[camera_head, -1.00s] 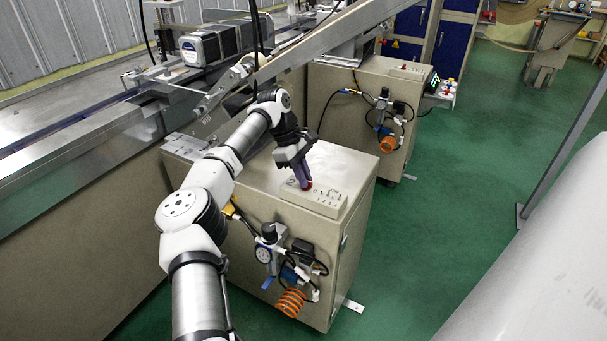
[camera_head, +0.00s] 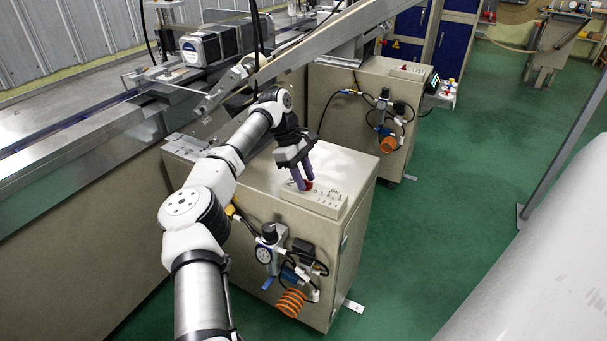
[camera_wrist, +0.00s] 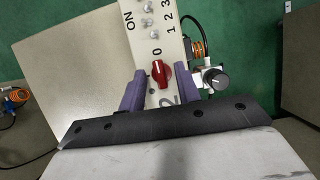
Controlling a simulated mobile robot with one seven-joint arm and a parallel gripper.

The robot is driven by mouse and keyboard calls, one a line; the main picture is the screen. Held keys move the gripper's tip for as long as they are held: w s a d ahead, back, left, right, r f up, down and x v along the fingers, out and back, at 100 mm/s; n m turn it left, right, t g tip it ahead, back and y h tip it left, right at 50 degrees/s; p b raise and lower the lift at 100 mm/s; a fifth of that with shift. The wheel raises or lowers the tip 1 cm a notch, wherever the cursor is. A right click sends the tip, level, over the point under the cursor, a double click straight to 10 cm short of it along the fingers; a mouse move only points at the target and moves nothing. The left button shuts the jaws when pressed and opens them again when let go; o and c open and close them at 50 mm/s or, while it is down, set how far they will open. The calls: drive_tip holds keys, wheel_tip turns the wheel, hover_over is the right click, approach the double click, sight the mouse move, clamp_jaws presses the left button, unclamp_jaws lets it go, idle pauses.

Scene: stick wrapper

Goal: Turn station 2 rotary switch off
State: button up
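The red rotary switch (camera_wrist: 160,74) sits on a pale control panel (camera_wrist: 163,46), near a printed 0; a large printed 2 shows below it. Its ridge runs roughly up and down in the wrist view, with its upper end toward the 0. My gripper (camera_wrist: 159,85) is open, with one purple finger on each side of the switch. Gaps show between the fingers and the knob. In the head view my gripper (camera_head: 303,185) points down at the panel (camera_head: 315,199), and the red switch (camera_head: 309,185) is partly hidden by the fingers.
Small toggle switches (camera_wrist: 149,20) with ON and number marks line the panel. A black regulator knob (camera_wrist: 216,79) and orange coiled hose (camera_head: 291,302) are on the cabinet's front. A second similar cabinet (camera_head: 345,95) stands behind. Green floor lies to the right.

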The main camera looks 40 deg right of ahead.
drive_tip(key=p+v, duration=0.3)
drive_tip(key=v, duration=1.1)
drive_tip(key=shift+s+d+f, duration=0.1)
idle(0.3)
